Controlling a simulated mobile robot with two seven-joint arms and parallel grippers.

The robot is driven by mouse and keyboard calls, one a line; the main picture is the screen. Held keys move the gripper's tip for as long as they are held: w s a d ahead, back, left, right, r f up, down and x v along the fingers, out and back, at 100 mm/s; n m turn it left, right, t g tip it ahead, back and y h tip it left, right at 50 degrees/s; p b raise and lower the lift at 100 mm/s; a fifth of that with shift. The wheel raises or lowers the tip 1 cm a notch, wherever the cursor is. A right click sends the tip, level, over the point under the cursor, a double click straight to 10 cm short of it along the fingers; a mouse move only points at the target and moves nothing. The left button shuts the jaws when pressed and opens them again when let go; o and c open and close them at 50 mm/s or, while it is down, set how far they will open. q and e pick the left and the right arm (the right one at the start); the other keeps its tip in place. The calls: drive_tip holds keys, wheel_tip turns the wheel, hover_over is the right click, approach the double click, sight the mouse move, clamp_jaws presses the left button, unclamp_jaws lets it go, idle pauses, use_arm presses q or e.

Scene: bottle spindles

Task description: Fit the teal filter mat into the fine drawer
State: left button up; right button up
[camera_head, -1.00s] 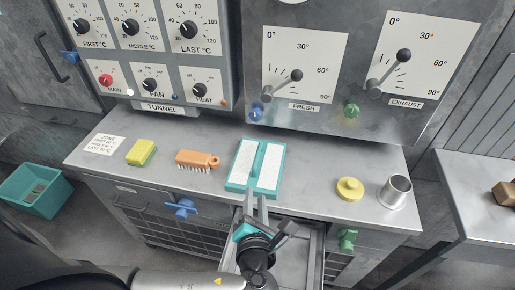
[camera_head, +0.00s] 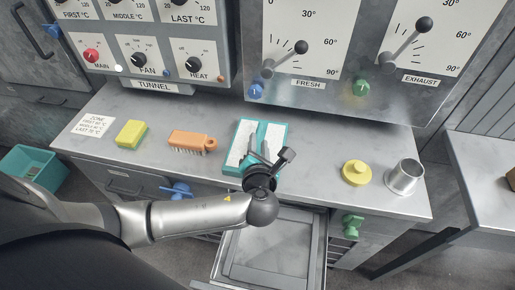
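The teal filter mat (camera_head: 243,133), a teal frame with two white panels and a teal middle bar, lies flat on the steel counter. My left gripper (camera_head: 259,148) is over its near half, fingers pointing away from me near the middle bar. The two fingers show apart, so it looks open; whether they touch the mat I cannot tell. The gripper body hides the mat's near middle. An open, empty drawer (camera_head: 272,250) with a grey frame sticks out below the counter, in front of the mat. My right gripper is not in view.
An orange brush (camera_head: 188,141), a yellow sponge (camera_head: 131,134) and a label card (camera_head: 94,125) lie left of the mat. A yellow knobbed disc (camera_head: 356,173) and a metal cup (camera_head: 405,177) stand right. Blue (camera_head: 177,190) and green (camera_head: 348,227) handles project from the cabinet front.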

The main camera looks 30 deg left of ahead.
sight(258, 136)
use_arm(q)
drive_tip(key=b+x, duration=0.1)
drive_tip(key=x, duration=0.3)
drive_tip(key=shift+s+f+b, duration=0.15)
drive_tip(key=shift+f+b, duration=0.05)
drive_tip(key=shift+b, duration=0.15)
drive_tip(key=shift+w+a+f, duration=0.15)
drive_tip(key=shift+w+a, duration=0.15)
drive_tip(key=shift+w, duration=0.2)
drive_tip(key=shift+c, duration=0.4)
clamp_jaws()
